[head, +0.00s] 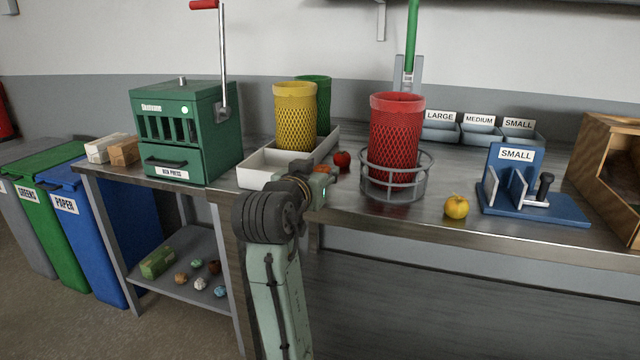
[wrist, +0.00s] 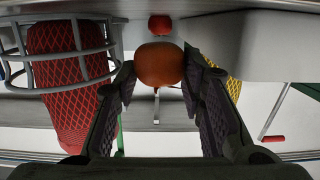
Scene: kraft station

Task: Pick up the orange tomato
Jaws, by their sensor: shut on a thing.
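The orange tomato (wrist: 158,64) sits between the two dark fingers of my gripper (wrist: 159,78) in the wrist view, with a finger touching each side. My gripper is shut on it. In the head view only a small orange part of the tomato (head: 323,168) shows at my gripper (head: 325,176), and the arm hides the rest. I cannot tell whether the tomato touches the bench. A red tomato (head: 342,160) lies just beyond it on the bench, and it also shows behind the orange one in the wrist view (wrist: 160,24).
A red mesh basket (head: 396,135) in a grey wire ring (head: 395,188) stands close to the right. A white tray (head: 262,172) with a yellow mesh basket (head: 295,115) is close to the left. A yellow tomato (head: 456,206) lies farther right, beside a blue stand (head: 535,205).

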